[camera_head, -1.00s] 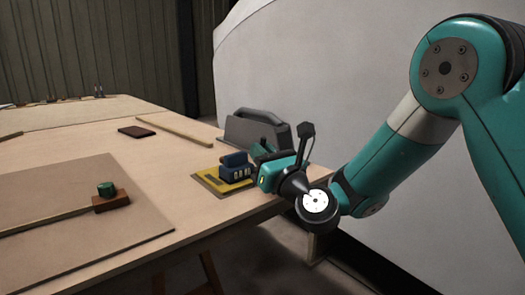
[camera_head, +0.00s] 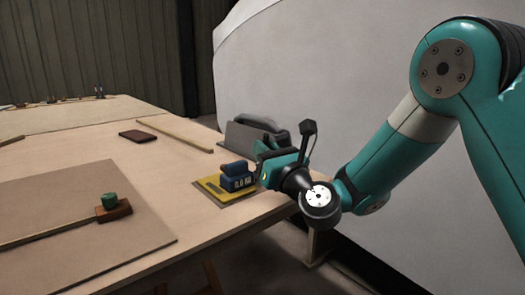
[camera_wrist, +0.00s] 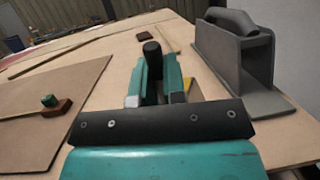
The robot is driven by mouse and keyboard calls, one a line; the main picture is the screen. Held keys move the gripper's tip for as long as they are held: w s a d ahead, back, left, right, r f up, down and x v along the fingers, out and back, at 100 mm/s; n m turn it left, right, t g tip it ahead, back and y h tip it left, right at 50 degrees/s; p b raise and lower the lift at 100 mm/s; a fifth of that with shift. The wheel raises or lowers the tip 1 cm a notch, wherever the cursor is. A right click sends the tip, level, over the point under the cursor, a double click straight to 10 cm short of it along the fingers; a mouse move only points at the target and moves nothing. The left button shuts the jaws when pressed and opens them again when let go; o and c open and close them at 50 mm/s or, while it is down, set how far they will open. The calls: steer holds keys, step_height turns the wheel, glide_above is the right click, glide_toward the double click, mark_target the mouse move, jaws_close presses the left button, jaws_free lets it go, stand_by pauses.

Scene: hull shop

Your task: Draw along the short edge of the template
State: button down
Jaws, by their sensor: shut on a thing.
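My gripper (camera_head: 268,152) is over the right part of the workbench. In the wrist view its two teal fingers (camera_wrist: 155,78) are shut on a dark, round-topped upright thing (camera_wrist: 152,50). Its lower end is hidden, and I cannot tell whether it is a marking tool. A thin flat brown sheet (camera_head: 75,190), possibly the template, lies on the bench at left, apart from my gripper. A wooden bar with a brown block and green knob (camera_head: 109,201) lies on it. No drawn line is visible.
A blue block (camera_head: 238,178) stands on a yellow-edged pad (camera_head: 212,186) beside my gripper. A grey handled piece (camera_wrist: 228,55) stands behind it. A dark flat block (camera_head: 137,136) and a wooden strip (camera_head: 175,135) lie farther back. The pale hull (camera_head: 370,70) rises at right.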

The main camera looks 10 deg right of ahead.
step_height(320, 180, up, 10)
steer(key=p, duration=1)
steer(key=shift+r, duration=0.25)
steer(key=shift+f, duration=0.1)
steer(key=shift+s+a+f+b, duration=0.1)
steer(key=shift+a+f+b, duration=0.1)
steer(key=shift+f+b, duration=0.15)
steer(key=s+a+f+b, duration=0.1)
steer(key=a+f+b, duration=0.1)
steer(key=f+b, duration=0.3)
steer(key=s+a+f+b, duration=0.2)
steer(key=f+b, duration=0.2)
steer(key=f, duration=0.2)
steer(key=shift+s+a+f+b, duration=0.25)
steer(key=shift+a+f+b, duration=0.1)
steer(key=shift+b, duration=0.05)
steer(key=shift+f+b, duration=0.4)
steer(key=shift+b, duration=0.1)
stand_by(1.6)
steer(key=shift+w+d+b, duration=0.3)
steer(key=shift+d, duration=0.15)
